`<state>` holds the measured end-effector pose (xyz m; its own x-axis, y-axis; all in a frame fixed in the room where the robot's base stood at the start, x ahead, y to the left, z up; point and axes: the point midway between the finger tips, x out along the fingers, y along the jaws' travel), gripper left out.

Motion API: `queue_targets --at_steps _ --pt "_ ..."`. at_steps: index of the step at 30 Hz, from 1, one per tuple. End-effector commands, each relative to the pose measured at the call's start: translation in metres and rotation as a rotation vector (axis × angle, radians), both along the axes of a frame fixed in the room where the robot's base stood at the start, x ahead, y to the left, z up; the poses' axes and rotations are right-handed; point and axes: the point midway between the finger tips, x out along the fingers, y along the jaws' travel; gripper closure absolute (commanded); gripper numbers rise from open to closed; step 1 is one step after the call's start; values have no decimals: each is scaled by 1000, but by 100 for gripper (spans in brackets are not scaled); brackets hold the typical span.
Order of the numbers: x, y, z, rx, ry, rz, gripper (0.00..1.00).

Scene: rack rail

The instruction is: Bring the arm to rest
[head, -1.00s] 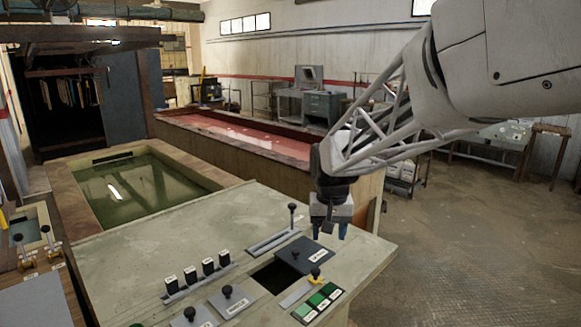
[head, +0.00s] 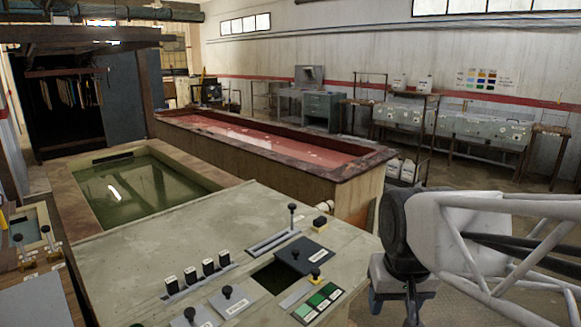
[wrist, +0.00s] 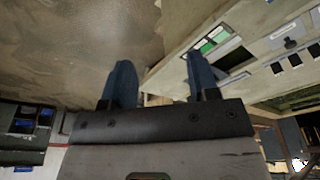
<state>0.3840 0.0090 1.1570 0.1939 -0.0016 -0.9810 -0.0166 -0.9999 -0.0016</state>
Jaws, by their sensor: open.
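My gripper (head: 396,298) hangs off the right edge of the grey-green console (head: 150,240), in the lower right of the head view. In the wrist view its two blue fingers (wrist: 161,82) stand apart with nothing between them. The arm's white lattice link runs from the gripper to the right edge of the head view. The console lies at the upper right of the wrist view, beyond the fingers.
The console carries a rail with several black, white-labelled blocks (head: 208,267), a slotted rail with a lever (head: 292,213), a dark plate (head: 304,254) beside an opening, and green buttons (head: 318,300). A small dark block (head: 320,223) sits near its right corner. Red (head: 270,142) and green (head: 140,185) tanks lie behind.

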Motion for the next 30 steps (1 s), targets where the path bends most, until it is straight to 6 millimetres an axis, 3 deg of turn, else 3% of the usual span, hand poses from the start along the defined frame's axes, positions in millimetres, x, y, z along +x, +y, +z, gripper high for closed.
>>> queue_targets --at_steps 6,12,30 --pt "-45 -9 -10 -5 -26 -4 45" --pt "-65 -12 -17 -8 -36 -5 45" --pt "-69 -13 -19 -8 -37 -5 45"
